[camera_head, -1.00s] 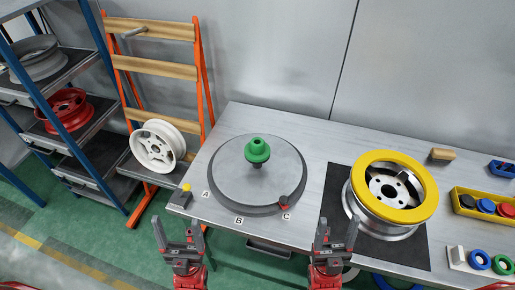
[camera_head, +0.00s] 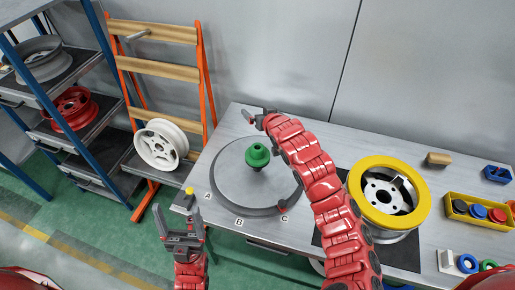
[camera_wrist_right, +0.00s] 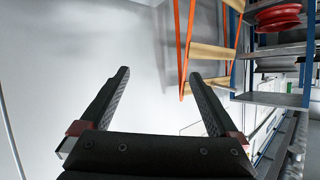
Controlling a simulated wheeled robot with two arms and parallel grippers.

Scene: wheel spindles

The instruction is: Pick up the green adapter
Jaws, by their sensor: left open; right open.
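The green adapter (camera_head: 257,156) stands upright at the centre of the round grey turntable (camera_head: 228,186) on the metal bench. My right arm reaches in from the lower right, and its gripper (camera_head: 250,116) is above and behind the adapter, apart from it, small and partly hidden by the arm in the head view. The right wrist view shows the right gripper (camera_wrist_right: 160,100) open and empty, facing the wall and racks; the adapter is not in that view. My left gripper (camera_head: 180,222) is open and empty in front of the bench's left end.
A silver wheel with a yellow ring (camera_head: 425,200) sits on a dark mat right of my right arm. A yellow bin (camera_head: 470,212) with coloured parts stands further right. An orange rack (camera_head: 210,85) with a white wheel (camera_head: 160,145) stands left of the bench. A yellow button (camera_head: 190,190) is at the bench corner.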

